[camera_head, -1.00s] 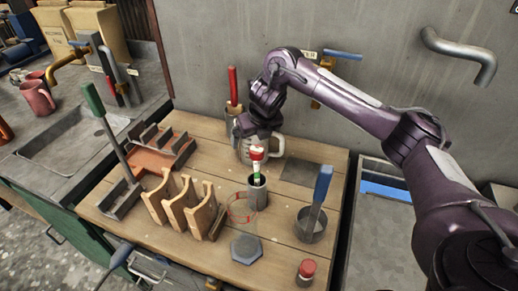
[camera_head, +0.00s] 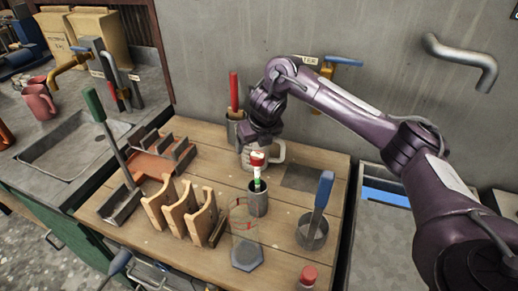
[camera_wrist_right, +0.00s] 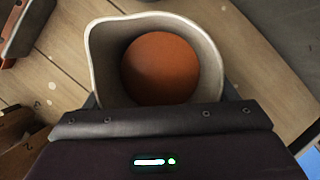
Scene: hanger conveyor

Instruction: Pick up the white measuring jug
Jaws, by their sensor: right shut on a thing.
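The white measuring jug (camera_head: 279,152) is at the back of the wooden table, with its handle on the right side. My right gripper (camera_head: 259,140) is shut on it from above and behind, hiding part of its body. In the right wrist view the jug's pale rim (camera_wrist_right: 93,45) and spout corner fill the upper middle, with orange-brown showing inside at the bottom. The gripper body covers the lower part of that view, and its fingertips are largely hidden. The jug looks upright; I cannot tell if its base touches the table. My left gripper is not in view.
A pot with a red-handled tool (camera_head: 234,88) stands just left of the jug. In front are a small cup with a red-white-green item (camera_head: 258,200), a clear beaker (camera_head: 245,240) and a blue-handled pot (camera_head: 312,230). A wooden rack (camera_head: 185,215) is at left; a dark flat plate (camera_head: 302,176) is at right.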

